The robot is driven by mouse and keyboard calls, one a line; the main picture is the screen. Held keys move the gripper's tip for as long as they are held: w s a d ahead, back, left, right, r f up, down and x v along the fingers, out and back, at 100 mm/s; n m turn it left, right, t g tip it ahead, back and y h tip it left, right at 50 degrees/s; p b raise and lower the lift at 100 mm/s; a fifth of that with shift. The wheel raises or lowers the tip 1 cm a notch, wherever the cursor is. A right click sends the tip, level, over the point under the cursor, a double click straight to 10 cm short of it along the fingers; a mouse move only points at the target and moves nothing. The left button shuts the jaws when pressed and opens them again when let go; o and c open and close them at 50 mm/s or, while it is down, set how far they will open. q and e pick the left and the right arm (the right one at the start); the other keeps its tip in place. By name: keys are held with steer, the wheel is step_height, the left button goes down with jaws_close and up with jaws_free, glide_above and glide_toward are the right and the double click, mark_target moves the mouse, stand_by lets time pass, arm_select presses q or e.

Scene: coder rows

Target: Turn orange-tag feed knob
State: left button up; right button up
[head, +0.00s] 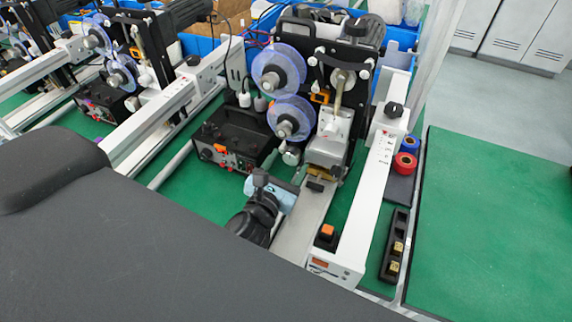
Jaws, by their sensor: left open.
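Orange marks show in several places on the nearest machine, and I cannot tell for sure which one tags the feed knob. A small orange block (327,230) sits on a black base near the front end of the white rail. A black box (236,138) has an orange tag (220,148) and small controls on its front face. A black knob (393,110) stands on top of the white rail. My left gripper (278,188) is open, between the black box and the metal track. It appears apart from the knobs. My right gripper is not in view.
Red and blue rolls (405,163) and a black tray (395,248) with brass pieces lie right of the rail. The green surface (490,220) at the right is clear. Similar machines stand at the left.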

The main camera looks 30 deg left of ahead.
arm_select(q)
steer(key=c, duration=1)
steer(key=shift+o, duration=0.2)
steer(key=shift+r+m+p, duration=0.2)
steer(key=shift+m+p, duration=0.35)
steer(key=shift+m, duration=0.95)
steer(key=m, duration=0.2)
steer(key=shift+a+f+m, duration=0.1)
steer(key=shift+m, duration=0.3)
steer(key=m, duration=0.6)
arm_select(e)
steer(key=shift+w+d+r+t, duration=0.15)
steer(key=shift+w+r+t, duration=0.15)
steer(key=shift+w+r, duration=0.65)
arm_select(q)
steer(key=shift+m, duration=0.3)
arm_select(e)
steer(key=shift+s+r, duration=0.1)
